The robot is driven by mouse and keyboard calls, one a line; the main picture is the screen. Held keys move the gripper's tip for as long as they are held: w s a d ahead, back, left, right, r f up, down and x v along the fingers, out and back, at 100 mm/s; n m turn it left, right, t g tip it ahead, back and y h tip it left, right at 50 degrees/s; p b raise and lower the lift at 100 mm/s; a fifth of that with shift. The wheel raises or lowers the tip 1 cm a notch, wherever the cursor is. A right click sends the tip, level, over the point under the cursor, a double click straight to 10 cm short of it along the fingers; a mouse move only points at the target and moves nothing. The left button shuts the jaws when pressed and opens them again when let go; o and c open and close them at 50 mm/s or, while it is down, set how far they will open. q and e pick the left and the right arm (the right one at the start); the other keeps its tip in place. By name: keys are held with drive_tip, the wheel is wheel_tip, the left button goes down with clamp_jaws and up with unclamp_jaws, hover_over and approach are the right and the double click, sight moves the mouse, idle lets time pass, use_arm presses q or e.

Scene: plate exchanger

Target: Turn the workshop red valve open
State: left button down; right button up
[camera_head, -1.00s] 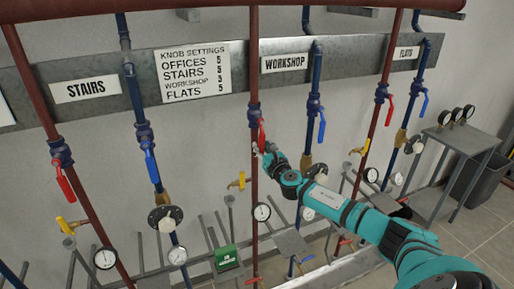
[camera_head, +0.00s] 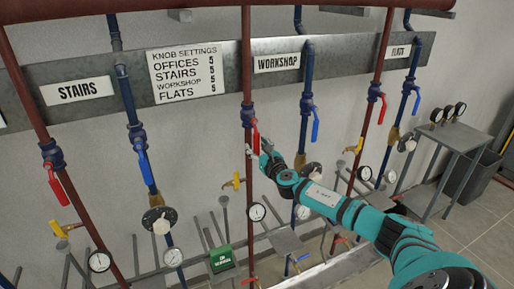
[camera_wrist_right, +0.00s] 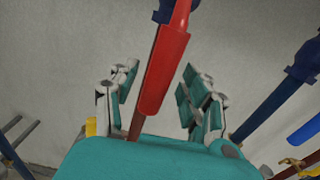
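The workshop red valve handle (camera_head: 256,136) hangs down along the red pipe, left of the WORKSHOP sign (camera_head: 277,63), below its blue valve body (camera_head: 248,115). My right gripper (camera_head: 259,149) is at the handle's lower end. In the right wrist view the red handle (camera_wrist_right: 164,75) runs slightly tilted between the two fingers of my right gripper (camera_wrist_right: 160,100). The fingers are apart, with a gap on both sides of the handle. Its lower end reaches down close to the teal palm; I cannot tell if it touches. My left gripper is out of view.
A blue-handled workshop valve (camera_head: 315,124) is on the blue pipe to the right. A yellow tap (camera_head: 234,181) and a gauge (camera_head: 257,211) are lower on the red pipe. A red stairs handle (camera_head: 60,186) is far left. A metal table (camera_head: 454,136) stands at right.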

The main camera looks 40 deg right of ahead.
drive_tip(key=shift+s, duration=0.15)
drive_tip(key=v, duration=1.1)
drive_tip(key=shift+s, duration=0.35)
